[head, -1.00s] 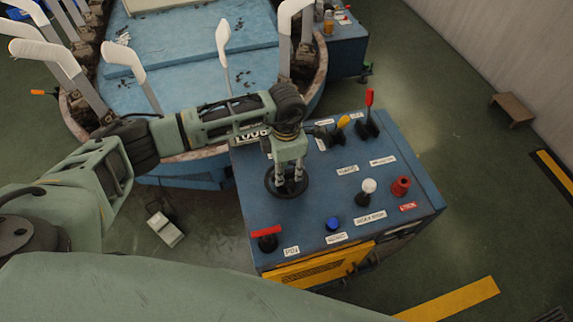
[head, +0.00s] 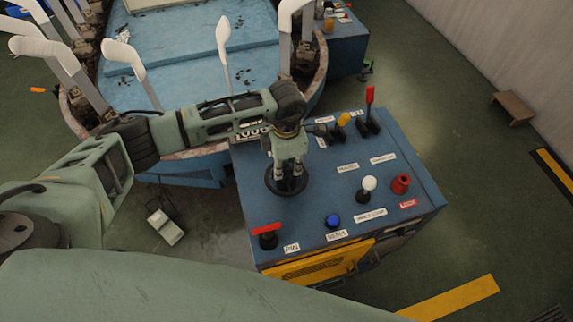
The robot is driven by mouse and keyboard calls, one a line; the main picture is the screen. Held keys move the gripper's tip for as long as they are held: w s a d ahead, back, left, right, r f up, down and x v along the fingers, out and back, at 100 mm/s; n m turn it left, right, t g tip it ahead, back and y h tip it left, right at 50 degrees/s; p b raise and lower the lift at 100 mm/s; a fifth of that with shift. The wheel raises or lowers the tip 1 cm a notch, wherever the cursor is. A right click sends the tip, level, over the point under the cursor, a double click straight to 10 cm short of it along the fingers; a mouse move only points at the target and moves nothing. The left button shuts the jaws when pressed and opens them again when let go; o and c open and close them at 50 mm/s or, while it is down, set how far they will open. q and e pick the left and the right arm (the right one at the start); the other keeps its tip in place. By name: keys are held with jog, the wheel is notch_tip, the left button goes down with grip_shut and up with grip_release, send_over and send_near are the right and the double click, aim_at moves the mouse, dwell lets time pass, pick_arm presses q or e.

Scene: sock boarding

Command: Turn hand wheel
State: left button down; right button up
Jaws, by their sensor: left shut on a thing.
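The hand wheel (head: 270,186) is a black round wheel on top of the blue control box (head: 310,215), near its left edge. My left gripper (head: 287,180) comes down on it from above, with its fingers shut on the wheel. The fingers and wrist hide part of the wheel, including the exact grip point. My right gripper is not in view.
On the box are a red T-handle (head: 267,230), a blue button (head: 333,221), a white-knob lever (head: 369,184), a red knob (head: 401,183), and yellow and red levers (head: 370,97). The machine with white sock boards (head: 125,55) stands behind. A small bench (head: 514,108) sits right.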

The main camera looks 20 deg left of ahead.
aim_at(286, 168)
pick_arm(q)
jog(key=shift+w+f+m+b, duration=0.1)
jog(key=shift+m+b, duration=0.2)
jog(key=shift+b, duration=0.3)
jog(key=m+b, duration=0.9)
jog(key=b, duration=0.3)
jog(key=shift+b, duration=0.35)
jog(key=shift+m+b, duration=0.7)
jog(key=shift+b, duration=0.15)
jog(key=shift+r+m+b, duration=0.25)
jog(key=shift+m+b, duration=0.05)
jog(key=c, duration=1.7)
grip_release()
jog(key=shift+f, duration=0.1)
notch_tip(286, 168, up, 12)
jog(key=shift+r, duration=0.1)
